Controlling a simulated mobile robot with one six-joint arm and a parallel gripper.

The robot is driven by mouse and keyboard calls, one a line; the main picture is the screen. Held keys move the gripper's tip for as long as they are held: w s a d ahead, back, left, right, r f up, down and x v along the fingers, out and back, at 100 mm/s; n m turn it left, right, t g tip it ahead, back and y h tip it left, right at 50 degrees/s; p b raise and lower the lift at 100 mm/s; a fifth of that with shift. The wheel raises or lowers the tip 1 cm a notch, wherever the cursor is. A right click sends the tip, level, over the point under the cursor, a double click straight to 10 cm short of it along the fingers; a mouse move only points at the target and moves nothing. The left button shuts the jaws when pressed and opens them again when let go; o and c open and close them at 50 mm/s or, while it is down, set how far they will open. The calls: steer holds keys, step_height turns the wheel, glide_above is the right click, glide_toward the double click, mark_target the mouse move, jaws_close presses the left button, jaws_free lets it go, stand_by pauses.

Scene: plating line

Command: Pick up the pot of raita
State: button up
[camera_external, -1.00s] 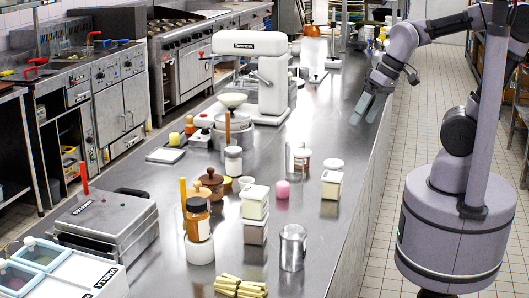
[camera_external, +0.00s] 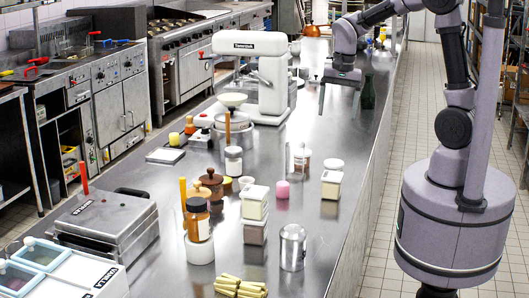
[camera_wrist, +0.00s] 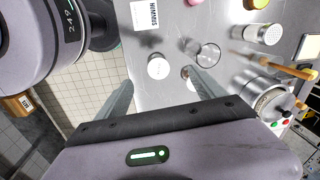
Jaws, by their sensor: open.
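My gripper (camera_external: 341,90) is raised over the right side of the steel counter in the external view, its jaws apart and empty. In the wrist view the two fingers (camera_wrist: 158,80) stand wide apart. A small round pot with a white lid (camera_wrist: 158,68) shows between and just beyond the fingertips. A small part by the right finger is partly hidden.
A clear glass (camera_wrist: 207,54) stands right of the white lid. A white square tub (camera_wrist: 146,13) is beyond it, and a steel pot (camera_wrist: 268,103) stands at the right. The stand mixer (camera_external: 262,75) is left of my gripper. A dark green bottle (camera_external: 368,93) stands close on its right.

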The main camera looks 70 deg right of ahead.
steer(key=d+f+m+g, duration=0.1)
steer(key=d+f+m, duration=0.15)
steer(key=d, duration=0.25)
steer(key=b, duration=0.4)
glide_above(334, 162)
steer(key=f, duration=1.1)
steer(key=shift+d+f, duration=0.2)
steer(key=shift+f, duration=0.05)
step_height(334, 162, down, 6)
steer(key=b, duration=0.2)
steer(key=shift+a+f+b, duration=0.15)
steer(key=shift+f+b, duration=0.05)
steer(key=shift+b, duration=0.2)
steer(key=shift+r, duration=0.2)
steer(key=shift+c, duration=0.7)
steer(key=c, duration=1.2)
